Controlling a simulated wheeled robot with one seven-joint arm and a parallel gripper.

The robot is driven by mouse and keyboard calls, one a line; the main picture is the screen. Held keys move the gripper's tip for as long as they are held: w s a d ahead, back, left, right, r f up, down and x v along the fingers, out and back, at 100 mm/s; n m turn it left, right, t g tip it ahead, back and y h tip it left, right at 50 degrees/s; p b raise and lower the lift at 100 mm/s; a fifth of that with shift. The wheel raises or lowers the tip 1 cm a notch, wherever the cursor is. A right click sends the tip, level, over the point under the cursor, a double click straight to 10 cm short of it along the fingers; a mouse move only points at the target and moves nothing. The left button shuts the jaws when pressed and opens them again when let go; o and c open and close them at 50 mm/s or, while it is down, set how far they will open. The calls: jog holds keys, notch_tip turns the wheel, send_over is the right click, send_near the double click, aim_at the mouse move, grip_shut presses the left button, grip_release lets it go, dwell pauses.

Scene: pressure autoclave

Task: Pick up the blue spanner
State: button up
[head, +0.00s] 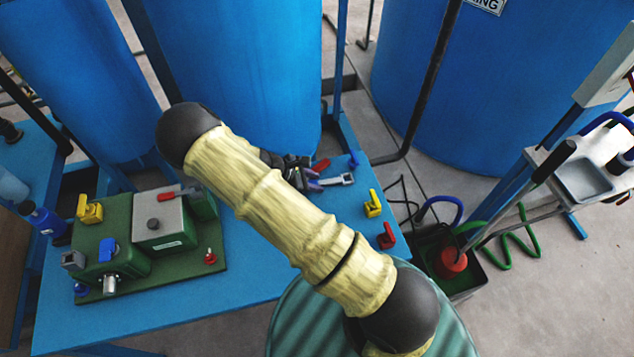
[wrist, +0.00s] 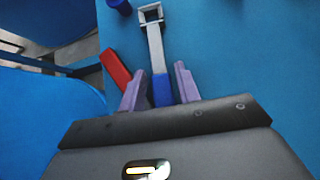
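The blue spanner (wrist: 161,88) lies on the blue table, with a square grey metal head and a blue handle. In the wrist view its handle runs between the two purple fingers of my gripper (wrist: 159,70), and its head points away from me. The fingers are apart, with a gap on the left of the handle and little or none on the right. I cannot tell whether the right finger touches it. In the head view the spanner's grey head (head: 346,179) shows just right of my gripper (head: 313,180); my arm hides part of the area.
A red-handled object (wrist: 116,69) lies close to the left finger. A blue knob (head: 354,160) stands beyond the spanner head. Yellow (head: 372,204) and red (head: 387,237) valve handles stand nearer on the table (head: 240,280). A green machine (head: 125,250) is at left; large blue tanks (head: 235,70) stand behind.

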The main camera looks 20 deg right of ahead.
dwell(0.5)
grip_shut()
jog(key=shift+r, duration=0.1)
notch_tip(320, 180, up, 10)
dwell(0.5)
jog(key=shift+f, duration=0.25)
